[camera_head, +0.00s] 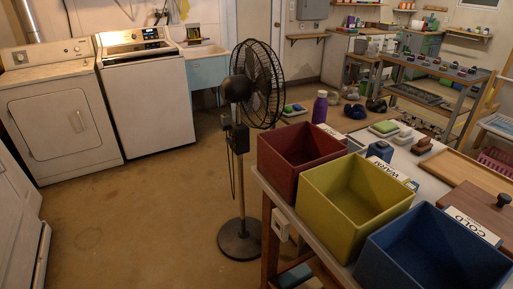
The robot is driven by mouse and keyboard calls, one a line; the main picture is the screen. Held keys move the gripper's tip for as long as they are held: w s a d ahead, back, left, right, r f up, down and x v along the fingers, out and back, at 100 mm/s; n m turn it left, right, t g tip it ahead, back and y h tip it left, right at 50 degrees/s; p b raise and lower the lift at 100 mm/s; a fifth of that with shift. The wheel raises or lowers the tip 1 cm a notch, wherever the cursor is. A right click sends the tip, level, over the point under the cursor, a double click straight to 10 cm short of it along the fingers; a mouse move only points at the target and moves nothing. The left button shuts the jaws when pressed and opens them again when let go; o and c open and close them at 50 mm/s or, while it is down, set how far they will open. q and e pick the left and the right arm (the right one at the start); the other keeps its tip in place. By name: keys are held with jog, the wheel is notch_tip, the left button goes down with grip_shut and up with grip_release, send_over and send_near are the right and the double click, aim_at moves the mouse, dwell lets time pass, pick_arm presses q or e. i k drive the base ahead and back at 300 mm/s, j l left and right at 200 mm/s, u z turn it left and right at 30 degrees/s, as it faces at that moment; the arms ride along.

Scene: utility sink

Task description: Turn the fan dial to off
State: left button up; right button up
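A black pedestal fan (262,84) stands upright on the brown floor in the middle of the head view, its cage turned to the right. Its round base (241,239) rests on the floor. A dark control box (239,138) sits on the pole below the motor, with a cord hanging down. The dial cannot be made out at this size, and its setting cannot be told. Neither of my grippers is in view.
A table with red (296,158), yellow (355,199) and blue (432,251) bins stands close to the fan's right. A washer (146,92) and a dryer (59,117) stand at the back left. The floor left of the fan is clear.

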aim_at(230, 140)
jog(key=z, duration=0.3)
jog(key=i+j+z, duration=0.15)
jog(key=z, duration=0.2)
jog(key=i+j+z, duration=0.1)
jog(key=j+z, duration=0.45)
jog(key=z, duration=0.2)
jog(key=i+j+z, duration=0.2)
jog(key=j, duration=0.35)
jog(key=j+z, duration=0.2)
jog(key=j, duration=0.3)
jog(key=j+z, duration=0.1)
jog(key=j, duration=1.6)
jog(key=k, duration=0.1)
